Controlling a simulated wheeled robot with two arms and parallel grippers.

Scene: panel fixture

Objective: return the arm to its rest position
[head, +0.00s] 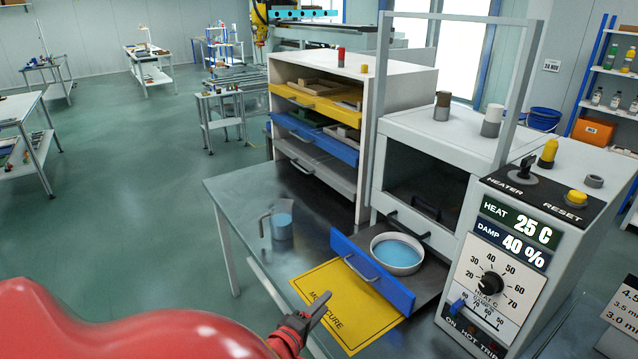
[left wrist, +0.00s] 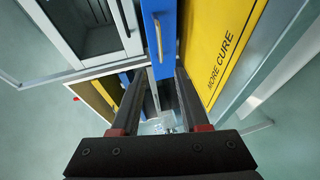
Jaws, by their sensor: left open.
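My left gripper (head: 316,308) is at the bottom of the head view, at the end of my red arm, over the front edge of the table near the yellow "MORE CURE" sheet (head: 336,318). In the left wrist view its two dark fingers (left wrist: 160,73) are apart with nothing held between them. The blue drawer front (head: 373,272) with its bar handle stands beyond the gripper, apart from it in the head view. The drawer is pulled out and holds a white bowl of blue liquid (head: 397,254). My right gripper does not show.
The heater panel (head: 490,285) is at the right, beside the chamber (head: 425,190). A cabinet with yellow and blue drawers (head: 318,140) stands behind. The floor at left has open room.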

